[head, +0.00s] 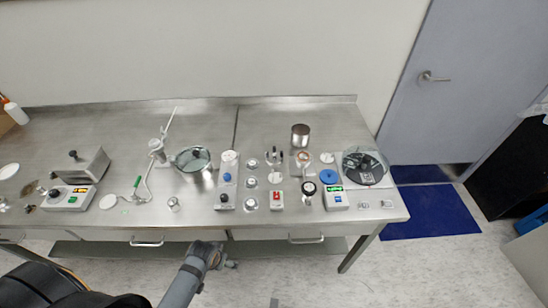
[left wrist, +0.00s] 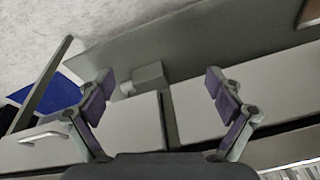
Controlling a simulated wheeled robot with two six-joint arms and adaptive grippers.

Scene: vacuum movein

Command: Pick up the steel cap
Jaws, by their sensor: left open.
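Several small steel pieces stand on the steel bench (head: 120,125) in the head view, and I cannot tell for certain which one is the steel cap. One small steel piece (head: 173,204) is near the front edge, left of middle. Small round steel pieces (head: 251,182) form a column near the middle. A larger steel cylinder (head: 300,135) stands behind. My left gripper shows in the left wrist view (left wrist: 160,80) with its fingers spread and nothing between them. In the head view my left arm ends below the bench's front edge. My right gripper is not in view.
A steel pot (head: 193,160), a stand with a green-handled part (head: 137,183), a red-switch box (head: 276,200) and a green-display unit (head: 335,197) crowd the bench. Drawers with handles (head: 147,242) run along its front. A blue mat (head: 430,211) lies right, before the door (head: 455,90).

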